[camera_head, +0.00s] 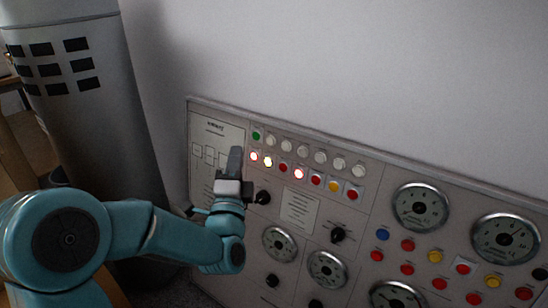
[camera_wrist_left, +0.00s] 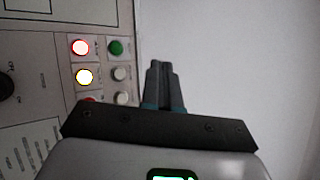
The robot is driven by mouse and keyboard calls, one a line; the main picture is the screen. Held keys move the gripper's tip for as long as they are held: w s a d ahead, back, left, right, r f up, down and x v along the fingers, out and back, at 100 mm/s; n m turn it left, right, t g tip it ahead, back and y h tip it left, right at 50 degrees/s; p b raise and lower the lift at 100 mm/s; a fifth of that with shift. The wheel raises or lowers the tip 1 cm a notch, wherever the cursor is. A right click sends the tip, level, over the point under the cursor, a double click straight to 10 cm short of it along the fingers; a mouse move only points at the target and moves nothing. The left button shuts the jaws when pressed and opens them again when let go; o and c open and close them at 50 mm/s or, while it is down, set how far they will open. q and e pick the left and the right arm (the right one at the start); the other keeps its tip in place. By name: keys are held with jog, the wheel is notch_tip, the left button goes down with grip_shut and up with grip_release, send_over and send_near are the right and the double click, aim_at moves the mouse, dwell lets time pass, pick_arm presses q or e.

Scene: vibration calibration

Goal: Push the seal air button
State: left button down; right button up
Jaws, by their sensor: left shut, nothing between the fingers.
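A grey control panel (camera_head: 345,180) leans along the wall in the head view, with rows of buttons at its upper left. One row has a green button (camera_head: 256,134) and several white ones; below it are red and yellow ones, some lit. I cannot read which is the seal air button. My left gripper (camera_head: 235,160) is shut and empty, in front of the panel just left of the lit red button (camera_head: 253,156). In the left wrist view the shut fingers (camera_wrist_left: 164,72) stand beside the green button (camera_wrist_left: 116,47) and white button (camera_wrist_left: 121,73). My right gripper is not in view.
Round gauges (camera_head: 421,207) and black knobs (camera_head: 338,235) fill the lower and right panel. More coloured buttons (camera_head: 435,256) sit at the lower right. A large grey cylinder (camera_head: 85,100) stands at the left. The space before the upper wall is clear.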

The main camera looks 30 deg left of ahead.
aim_at(270, 141)
pick_arm(q)
jog(key=shift+f, duration=0.1)
jog(key=shift+w, duration=0.15)
jog(key=w+f, duration=0.1)
jog(key=w, duration=0.7)
jog(key=shift+w+d+f, duration=0.2)
jog(key=shift+d+f, duration=0.2)
jog(key=shift+w, duration=0.15)
dwell(1.7)
jog(key=shift+w, duration=0.25)
